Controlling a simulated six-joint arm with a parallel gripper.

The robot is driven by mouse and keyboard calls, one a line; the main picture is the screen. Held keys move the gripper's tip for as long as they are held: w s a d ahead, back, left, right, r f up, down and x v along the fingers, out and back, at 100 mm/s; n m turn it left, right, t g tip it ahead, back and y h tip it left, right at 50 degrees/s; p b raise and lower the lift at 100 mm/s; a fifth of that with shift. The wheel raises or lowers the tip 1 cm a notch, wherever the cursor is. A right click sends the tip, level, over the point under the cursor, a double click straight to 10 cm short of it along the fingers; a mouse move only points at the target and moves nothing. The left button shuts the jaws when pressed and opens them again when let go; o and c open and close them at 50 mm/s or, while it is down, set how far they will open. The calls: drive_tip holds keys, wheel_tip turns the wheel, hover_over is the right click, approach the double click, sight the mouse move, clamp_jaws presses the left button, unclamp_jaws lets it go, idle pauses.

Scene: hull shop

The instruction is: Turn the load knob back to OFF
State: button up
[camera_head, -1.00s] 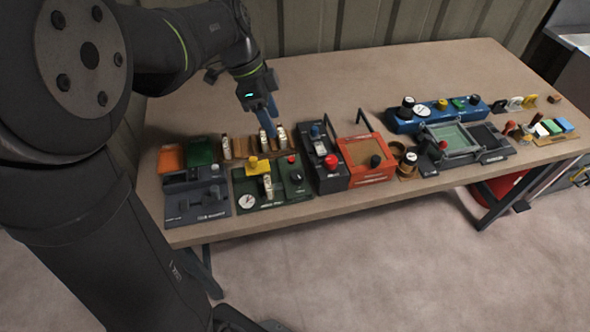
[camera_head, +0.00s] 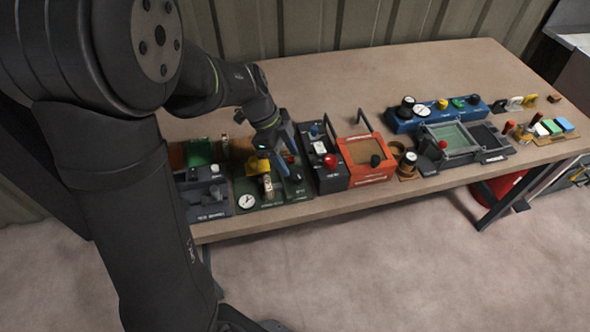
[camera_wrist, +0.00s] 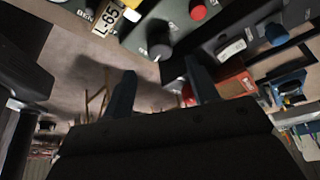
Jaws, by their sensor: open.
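A black rotary knob (camera_wrist: 160,43) with small white marks around it sits on the dark green panel in the wrist view; its label is too blurred for me to confirm that it is the load knob. A red button (camera_wrist: 197,12) sits beside it on the same panel. My gripper (camera_wrist: 160,72) is open, its two blue fingers apart, with the knob showing beyond and between the tips. In the head view my gripper (camera_head: 289,168) is over the right part of the green panel (camera_head: 290,196) and partly hides the knob. I see no contact.
A dark box with a red button (camera_head: 330,161) and an orange-framed tray (camera_head: 380,175) stand close on the right. The back of the table is clear.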

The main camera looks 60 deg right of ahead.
sight(297, 174)
drive_tip(key=x, duration=0.5)
drive_tip(key=shift+s+f, duration=0.1)
drive_tip(key=shift+f, duration=0.25)
drive_tip(key=c, duration=1)
